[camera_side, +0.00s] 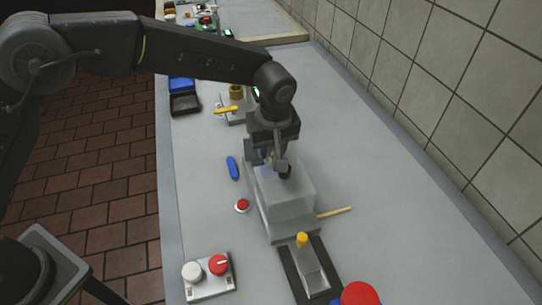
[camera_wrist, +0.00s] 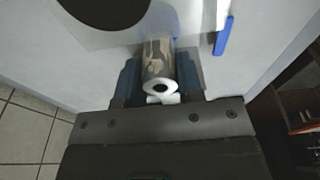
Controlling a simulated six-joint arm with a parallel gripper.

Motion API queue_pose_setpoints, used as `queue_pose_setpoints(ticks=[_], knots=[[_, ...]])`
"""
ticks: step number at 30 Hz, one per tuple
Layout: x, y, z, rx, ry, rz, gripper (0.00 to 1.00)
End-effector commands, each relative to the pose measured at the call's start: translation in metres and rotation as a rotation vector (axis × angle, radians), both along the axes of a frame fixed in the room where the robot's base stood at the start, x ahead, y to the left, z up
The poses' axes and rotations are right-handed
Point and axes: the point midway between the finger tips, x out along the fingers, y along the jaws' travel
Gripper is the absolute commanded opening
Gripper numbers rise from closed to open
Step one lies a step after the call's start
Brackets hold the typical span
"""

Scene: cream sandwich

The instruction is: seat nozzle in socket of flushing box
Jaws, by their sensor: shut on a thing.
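The flushing box (camera_side: 288,205) is a pale grey block standing on the bench under my gripper (camera_side: 272,160). A dark round spot, which looks like the socket (camera_side: 285,172), shows on its top. It is a large black disc (camera_wrist: 105,6) at the top edge of the wrist view, partly cut off. In the wrist view my gripper (camera_wrist: 159,82) has its blue fingers shut on the nozzle (camera_wrist: 158,62), a metallic cylinder with a white ring end. The nozzle is to the right of and below the black disc there, apart from it in the picture. In the side view the nozzle is mostly hidden.
A blue piece (camera_side: 232,167) and a red button (camera_side: 242,206) lie left of the box. A wooden stick (camera_side: 334,212) is at its right. A yellow-topped device (camera_side: 302,240), a knob panel (camera_side: 208,276) and a red round thing (camera_side: 360,293) are in front. The right bench is clear.

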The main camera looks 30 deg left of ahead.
Motion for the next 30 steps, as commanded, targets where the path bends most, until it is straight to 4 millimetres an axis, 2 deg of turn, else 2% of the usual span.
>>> queue_pose_setpoints(ticks=[6,17,18,26,30], knots=[[0.0,0.001,-0.03,0.001,0.001,0.001,0.08],[0.0,0.0,-0.033,0.0,0.0,0.001,0.08],[0.0,0.001,-0.034,0.0,0.0,0.001,0.35],[0.0,0.0,-0.034,0.001,0.001,0.0,0.59],[0.0,0.0,-0.034,0.001,0.001,0.0,0.59]])
